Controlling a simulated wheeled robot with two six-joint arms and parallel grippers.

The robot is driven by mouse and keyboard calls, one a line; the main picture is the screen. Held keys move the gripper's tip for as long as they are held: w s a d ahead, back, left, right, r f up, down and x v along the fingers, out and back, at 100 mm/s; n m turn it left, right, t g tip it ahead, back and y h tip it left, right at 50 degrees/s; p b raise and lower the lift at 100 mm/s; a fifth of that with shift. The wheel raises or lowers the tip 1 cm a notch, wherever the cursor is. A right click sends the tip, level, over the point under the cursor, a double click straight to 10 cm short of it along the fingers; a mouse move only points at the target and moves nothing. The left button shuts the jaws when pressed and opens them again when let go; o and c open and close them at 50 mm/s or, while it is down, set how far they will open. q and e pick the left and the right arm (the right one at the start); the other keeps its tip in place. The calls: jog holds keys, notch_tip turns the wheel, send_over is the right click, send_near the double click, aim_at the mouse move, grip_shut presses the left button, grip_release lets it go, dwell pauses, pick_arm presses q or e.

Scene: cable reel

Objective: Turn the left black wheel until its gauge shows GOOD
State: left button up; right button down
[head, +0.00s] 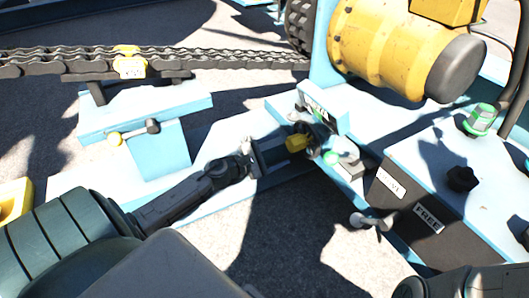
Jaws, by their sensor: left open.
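A small black wheel (320,131) sits on a light blue bracket (322,103) left of the centre motor. It is partly hidden by my left gripper (297,144), which is open, with its fingertips right at the wheel's near left side. I cannot tell whether they touch it. A yellow piece shows between the fingers. A small plate with markings sits on the bracket above the wheel, too small to read. My right gripper is out of frame.
A yellow motor (400,45) overhangs at upper right. A chain (60,64) crosses upper left, above a light blue stand (150,115).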

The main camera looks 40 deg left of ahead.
pick_arm(q)
jog(key=shift+b+v, duration=0.3)
jog(key=shift+v, duration=2.15)
